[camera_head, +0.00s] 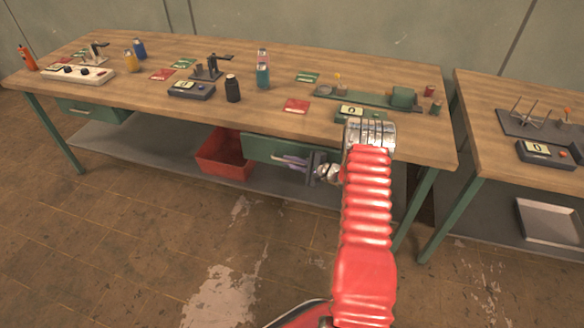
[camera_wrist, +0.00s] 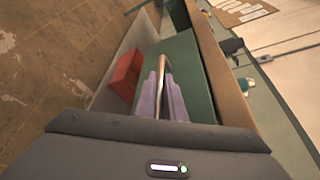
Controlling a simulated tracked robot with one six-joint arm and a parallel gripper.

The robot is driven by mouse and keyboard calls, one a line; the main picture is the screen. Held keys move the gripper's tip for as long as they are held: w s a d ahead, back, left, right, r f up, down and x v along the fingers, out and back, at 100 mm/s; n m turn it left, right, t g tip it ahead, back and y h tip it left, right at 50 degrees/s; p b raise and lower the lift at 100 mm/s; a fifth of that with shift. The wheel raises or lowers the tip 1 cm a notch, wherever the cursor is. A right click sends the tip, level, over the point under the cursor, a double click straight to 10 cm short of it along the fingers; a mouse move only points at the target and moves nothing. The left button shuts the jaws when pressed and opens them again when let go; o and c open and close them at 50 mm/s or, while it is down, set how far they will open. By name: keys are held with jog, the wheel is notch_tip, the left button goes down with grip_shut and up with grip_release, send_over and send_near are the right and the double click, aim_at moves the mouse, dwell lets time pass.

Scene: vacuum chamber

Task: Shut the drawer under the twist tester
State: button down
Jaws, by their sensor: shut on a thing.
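The long green twist tester (camera_head: 372,97), with a small readout box (camera_head: 358,112) before it, stands on the right part of the long bench. Below the bench top is a green drawer front (camera_head: 262,148); it also shows in the wrist view (camera_wrist: 185,65). My gripper (camera_head: 290,161) is at this front, its pale purple fingers shut on the drawer's metal handle (camera_wrist: 163,68). The fingers lie on both sides of the handle bar. My red arm hides the drawer's right side. I cannot tell how far the drawer stands out.
A red bin (camera_head: 224,155) sits on the lower shelf (camera_head: 140,145), left of the drawer. Another green drawer (camera_head: 88,108) is under the bench's left end. A second bench (camera_head: 485,135) stands at the right. The floor in front is clear.

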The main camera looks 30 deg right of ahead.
jog(key=shift+d+f, duration=0.25)
jog(key=shift+d, duration=0.05)
jog(key=c, duration=2.1)
grip_release()
jog(key=shift+r, duration=0.1)
jog(key=shift+s+r, duration=0.1)
jog(key=v, duration=1.3)
jog(key=shift+s+d, duration=0.15)
jog(key=shift+s, duration=0.1)
